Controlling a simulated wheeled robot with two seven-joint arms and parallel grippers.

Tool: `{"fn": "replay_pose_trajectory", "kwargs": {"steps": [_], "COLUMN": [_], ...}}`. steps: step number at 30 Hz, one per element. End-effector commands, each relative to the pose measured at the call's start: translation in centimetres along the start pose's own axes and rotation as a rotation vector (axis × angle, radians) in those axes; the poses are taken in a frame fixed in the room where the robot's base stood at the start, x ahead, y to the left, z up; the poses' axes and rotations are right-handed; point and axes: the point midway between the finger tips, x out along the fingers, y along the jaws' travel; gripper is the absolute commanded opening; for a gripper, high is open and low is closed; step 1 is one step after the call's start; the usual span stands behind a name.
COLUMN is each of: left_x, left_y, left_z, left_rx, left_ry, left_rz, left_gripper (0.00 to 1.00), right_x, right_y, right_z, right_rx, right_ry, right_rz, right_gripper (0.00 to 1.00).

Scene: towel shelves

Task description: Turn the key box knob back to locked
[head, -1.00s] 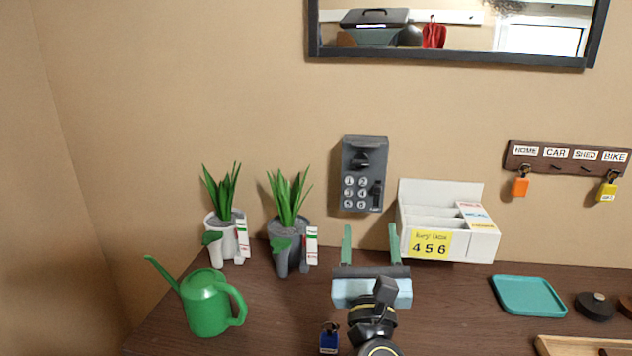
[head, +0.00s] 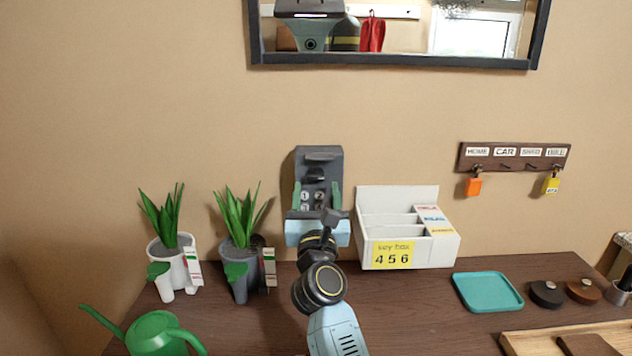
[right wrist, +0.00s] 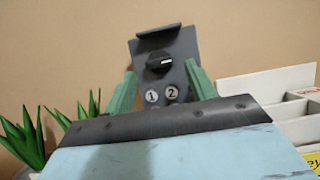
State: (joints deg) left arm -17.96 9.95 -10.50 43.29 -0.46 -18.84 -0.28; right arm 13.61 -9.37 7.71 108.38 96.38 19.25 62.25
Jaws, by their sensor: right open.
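The grey key box (head: 326,160) hangs on the wall above the table. Its black knob (right wrist: 160,63) sits near the top of its face in the right wrist view, above the number buttons 1 and 2; the pointer's exact direction is hard to read. My right gripper (head: 317,196) is open and empty in front of the key box, its two green fingers on either side of the lower buttons in the head view. In the right wrist view the fingers (right wrist: 160,90) stand below the knob, apart from it. The lower key box is hidden behind the gripper. My left gripper is not in view.
A white letter holder (head: 398,200) with a yellow "key box 456" note stands right of the gripper. Two potted plants (head: 240,245) and a green watering can (head: 155,332) stand left. A key rack (head: 513,157) and teal tray (head: 487,291) are farther right.

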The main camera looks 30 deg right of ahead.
Motion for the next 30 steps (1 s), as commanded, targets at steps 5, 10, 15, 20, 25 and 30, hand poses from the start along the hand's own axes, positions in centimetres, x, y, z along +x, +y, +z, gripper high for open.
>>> {"fn": "replay_pose_trajectory", "kwargs": {"steps": [5, 10, 15, 20, 25, 30], "left_x": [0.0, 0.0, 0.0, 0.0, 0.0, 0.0], "left_y": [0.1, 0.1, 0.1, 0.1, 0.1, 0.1], "left_z": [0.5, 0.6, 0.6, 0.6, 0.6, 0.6], "left_rx": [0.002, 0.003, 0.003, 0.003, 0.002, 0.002], "left_ry": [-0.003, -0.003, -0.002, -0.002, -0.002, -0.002], "left_rz": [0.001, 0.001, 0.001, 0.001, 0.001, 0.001], "left_gripper": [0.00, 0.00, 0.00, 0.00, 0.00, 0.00], "right_x": [1.9, 2.3, 2.3, 2.3, 2.3, 2.3], "right_y": [0.0, 0.0, 0.0, 0.0, 0.0, 0.0], "right_z": [0.0, -0.1, -0.1, -0.1, -0.1, 0.0], "right_rx": [0.000, -0.001, -0.001, -0.001, -0.001, -0.003], "right_ry": [-0.001, 0.001, 0.001, 0.000, 0.000, 0.000], "right_rz": [0.000, 0.000, 0.000, 0.000, 0.000, 0.001], "right_gripper": [0.56, 0.56, 0.56, 0.39, 0.17, 0.12]}}
